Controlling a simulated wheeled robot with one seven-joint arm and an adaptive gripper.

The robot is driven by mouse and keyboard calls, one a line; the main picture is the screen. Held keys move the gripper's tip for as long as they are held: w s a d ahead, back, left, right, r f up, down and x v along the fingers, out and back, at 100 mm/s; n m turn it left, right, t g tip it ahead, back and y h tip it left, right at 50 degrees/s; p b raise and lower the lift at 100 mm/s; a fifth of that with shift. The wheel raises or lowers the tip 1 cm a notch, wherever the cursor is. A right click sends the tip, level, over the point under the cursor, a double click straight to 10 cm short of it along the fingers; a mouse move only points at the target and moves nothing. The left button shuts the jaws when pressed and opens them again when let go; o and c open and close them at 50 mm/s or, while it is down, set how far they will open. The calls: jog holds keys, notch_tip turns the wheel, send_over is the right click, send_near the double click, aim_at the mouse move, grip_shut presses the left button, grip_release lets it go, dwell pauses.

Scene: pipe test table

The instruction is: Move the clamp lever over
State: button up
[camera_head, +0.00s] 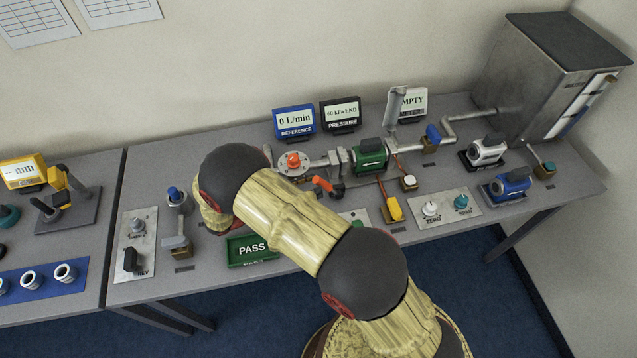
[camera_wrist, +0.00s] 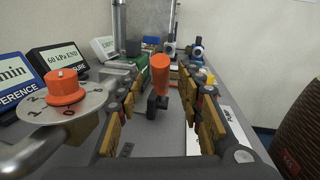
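The clamp lever has an orange handle (camera_head: 324,184) and a black base (camera_head: 338,190), low in front of the pipe line in the head view. In the wrist view the handle (camera_wrist: 161,74) stands upright above its black base (camera_wrist: 158,106). My gripper (camera_wrist: 160,88) is open, its fingers apart on either side of the lever in that view. There is a visible gap on both sides, and no contact shows. How deep the handle sits between the fingertips I cannot tell. In the head view my arm hides the gripper.
An orange knob on a round dial plate (camera_wrist: 66,100) is close left of my gripper. The green pipe body (camera_head: 370,156) stands behind the lever. A yellow-handled part (camera_head: 394,208) is to its right. The green PASS sign (camera_head: 252,249) lies in front, near my arm.

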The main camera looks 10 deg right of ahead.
jog(key=a, duration=0.4)
jog(key=shift+s+f, duration=0.1)
jog(key=shift+s, duration=0.25)
jog(key=shift+s, duration=0.1)
